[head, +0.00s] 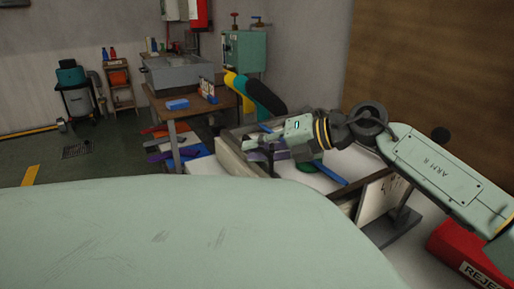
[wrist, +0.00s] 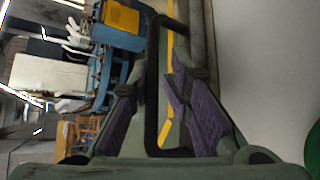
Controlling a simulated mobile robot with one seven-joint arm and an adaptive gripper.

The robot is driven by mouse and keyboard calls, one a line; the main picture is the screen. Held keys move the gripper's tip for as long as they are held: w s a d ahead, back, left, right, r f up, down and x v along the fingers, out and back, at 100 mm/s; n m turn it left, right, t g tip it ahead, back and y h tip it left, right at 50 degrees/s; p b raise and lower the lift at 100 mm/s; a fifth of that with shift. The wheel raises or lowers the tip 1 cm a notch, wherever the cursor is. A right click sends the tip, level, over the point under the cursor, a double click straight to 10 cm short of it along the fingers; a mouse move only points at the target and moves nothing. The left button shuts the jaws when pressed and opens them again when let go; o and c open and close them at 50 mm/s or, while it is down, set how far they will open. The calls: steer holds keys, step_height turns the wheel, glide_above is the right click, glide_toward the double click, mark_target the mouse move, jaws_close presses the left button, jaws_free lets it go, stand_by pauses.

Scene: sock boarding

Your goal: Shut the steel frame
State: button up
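My gripper (head: 268,150) is at the left end of my arm in the head view, over a low, open, grey-edged frame (head: 236,160) that I take to be the steel frame. In the wrist view my gripper (wrist: 150,82) has its two purple-padded fingers apart. A black, bracket-shaped handle bar (wrist: 152,85) runs between them, with gaps seen beside the bar. I cannot tell whether either pad touches it. Which part the handle is fixed to is unclear. My arm hides part of the frame in the head view.
A blue strip (head: 330,173) lies inside the frame. A white panel (head: 382,194) stands at its right end. A red reject bin (head: 465,258) is at lower right. Yellow, teal and black sock shapes (head: 255,92) stand behind the gripper. A wooden workbench (head: 168,112) is behind left.

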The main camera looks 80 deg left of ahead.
step_height(320, 180, up, 9)
steer(key=shift+r, duration=0.1)
steer(key=shift+s+d+r, duration=0.1)
steer(key=shift+s+r, duration=0.1)
steer(key=shift+r, duration=0.35)
steer(key=shift+w, duration=0.2)
steer(key=w+d+p, duration=0.3)
steer(key=w+d, duration=0.2)
steer(key=w, duration=0.6)
steer(key=shift+w+d+f+p, duration=0.15)
steer(key=shift+d+f+p, duration=0.1)
steer(key=shift+f+p, duration=0.15)
stand_by(0.4)
steer(key=shift+r, duration=0.1)
stand_by(0.7)
